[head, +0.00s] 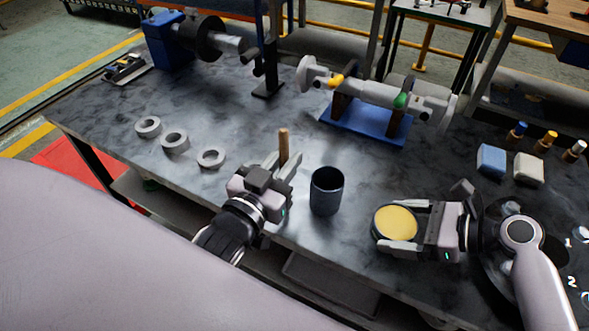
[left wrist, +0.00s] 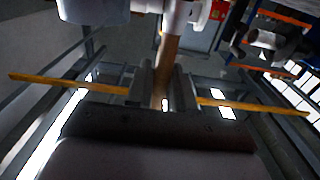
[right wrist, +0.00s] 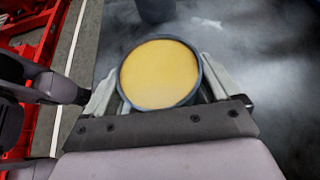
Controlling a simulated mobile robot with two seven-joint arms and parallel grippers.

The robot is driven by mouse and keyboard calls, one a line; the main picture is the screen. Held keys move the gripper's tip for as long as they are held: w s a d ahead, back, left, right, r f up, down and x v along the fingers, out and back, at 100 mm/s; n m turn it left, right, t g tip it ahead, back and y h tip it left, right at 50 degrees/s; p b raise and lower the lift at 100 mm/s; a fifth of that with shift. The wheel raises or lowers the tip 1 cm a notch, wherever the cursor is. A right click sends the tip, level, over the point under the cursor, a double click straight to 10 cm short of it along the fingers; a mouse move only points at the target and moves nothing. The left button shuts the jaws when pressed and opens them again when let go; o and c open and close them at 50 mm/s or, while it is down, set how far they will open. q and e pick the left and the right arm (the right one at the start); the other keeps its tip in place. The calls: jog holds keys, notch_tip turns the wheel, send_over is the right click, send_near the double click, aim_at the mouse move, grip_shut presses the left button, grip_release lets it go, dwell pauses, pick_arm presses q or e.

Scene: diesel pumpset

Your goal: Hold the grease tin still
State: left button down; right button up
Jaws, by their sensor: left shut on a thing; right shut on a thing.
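The grease tin (head: 395,222) is a round dark tin with yellow grease filling its open top. My right gripper (head: 400,225) is shut on it from the right, near the table's front edge. In the right wrist view the tin (right wrist: 160,72) sits between both fingers, its yellow surface facing the camera. My left gripper (head: 284,165) is shut on a wooden stick (head: 284,145), which stands upright above the fingers. The stick also shows between the fingers in the left wrist view (left wrist: 170,62); its lower end is hidden in the head view.
A dark empty-looking cup (head: 326,192) stands between my grippers. Three grey rings (head: 175,141) lie to the left. A shaft on a blue stand (head: 365,125) is at the back. Blue and white blocks (head: 491,160) and several capped bottles (head: 546,141) are at the right.

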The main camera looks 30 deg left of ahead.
pick_arm(q)
jog(key=shift+r, duration=0.1)
pick_arm(e)
jog(key=shift+f, duration=0.15)
pick_arm(q)
notch_tip(320, 180, up, 6)
jog(key=w+d+m+h, duration=0.1)
jog(key=w+d+h, duration=0.1)
jog(key=w+d+r+m+g+h, duration=0.1)
jog(key=d+r+m+h, duration=0.1)
jog(key=d+m+h, duration=0.3)
jog(key=w+d+r+g+h, duration=0.1)
jog(key=d+r+h, duration=0.1)
jog(key=d, duration=0.6)
pick_arm(e)
jog(key=shift+d+f, duration=0.1)
pick_arm(q)
jog(key=d+f+m+g+h, duration=0.2)
jog(key=d+f+g+h, duration=0.1)
jog(key=d+f, duration=0.3)
jog(key=shift+s+d+f+m+h, duration=0.15)
jog(key=shift+s+f+m+h, duration=0.25)
jog(key=shift+f, duration=0.3)
pick_arm(e)
jog(key=shift+s, duration=0.1)
pick_arm(q)
jog(key=shift+f, duration=0.7)
